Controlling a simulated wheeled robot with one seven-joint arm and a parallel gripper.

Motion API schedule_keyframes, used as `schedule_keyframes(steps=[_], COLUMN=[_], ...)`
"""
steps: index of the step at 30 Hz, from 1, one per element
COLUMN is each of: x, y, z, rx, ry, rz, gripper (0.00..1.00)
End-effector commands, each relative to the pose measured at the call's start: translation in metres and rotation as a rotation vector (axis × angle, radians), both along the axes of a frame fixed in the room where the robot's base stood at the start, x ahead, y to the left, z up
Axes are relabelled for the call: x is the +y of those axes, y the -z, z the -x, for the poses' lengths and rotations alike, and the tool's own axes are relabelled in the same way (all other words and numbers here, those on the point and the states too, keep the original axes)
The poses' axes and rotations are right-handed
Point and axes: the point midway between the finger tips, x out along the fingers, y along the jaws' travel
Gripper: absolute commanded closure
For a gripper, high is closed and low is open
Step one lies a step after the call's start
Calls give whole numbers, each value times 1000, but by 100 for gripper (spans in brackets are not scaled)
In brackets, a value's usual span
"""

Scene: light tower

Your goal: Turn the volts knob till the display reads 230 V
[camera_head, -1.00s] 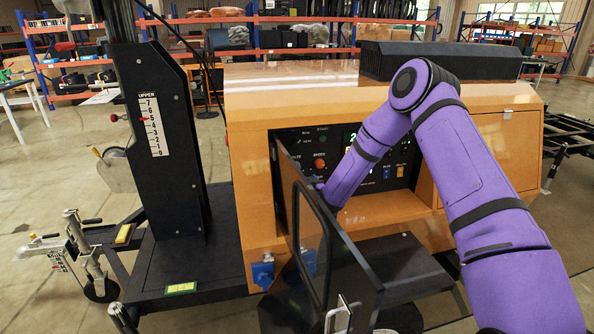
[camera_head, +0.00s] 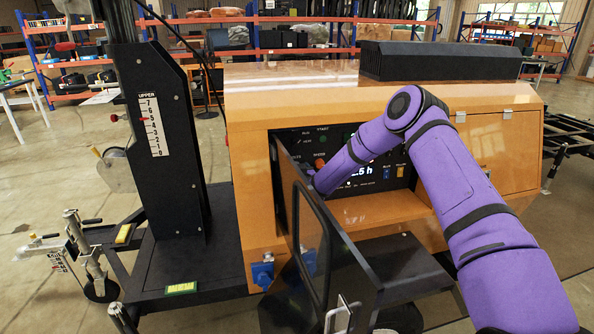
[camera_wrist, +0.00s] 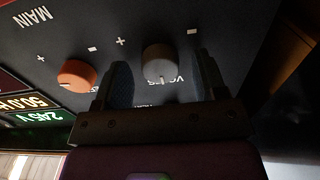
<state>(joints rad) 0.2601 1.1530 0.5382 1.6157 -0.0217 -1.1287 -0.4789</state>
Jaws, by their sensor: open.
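The grey volts knob (camera_wrist: 158,62) is on the dark control panel in the wrist view, with partly covered lettering beside it. My gripper (camera_wrist: 162,78) is open, with one finger on each side of the knob. I cannot tell whether the fingers touch it. A green display (camera_wrist: 35,118) at the lower left of the wrist view appears to read 245 V, tilted in the picture. In the head view the volts knob and my fingertips are hidden behind the open panel door and my arm.
An orange knob (camera_wrist: 77,73) sits close to one finger. An amber display (camera_wrist: 40,101) reads about 50.0 Hz. The orange cabinet (camera_head: 290,100) surrounds the recessed panel.

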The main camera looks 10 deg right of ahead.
Motion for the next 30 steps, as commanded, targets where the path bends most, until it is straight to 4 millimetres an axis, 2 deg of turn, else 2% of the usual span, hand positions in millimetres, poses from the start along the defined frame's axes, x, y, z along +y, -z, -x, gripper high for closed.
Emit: schedule_keyframes(steps=[8,15,23,30], x=[0,0,1,2], y=[0,0,-1,-1], z=[-2,-1,-1,-1], rx=[0,0,-1,-1], ry=[0,0,-1,-3], rz=[0,0,19,128], gripper=[35,84,84,84])
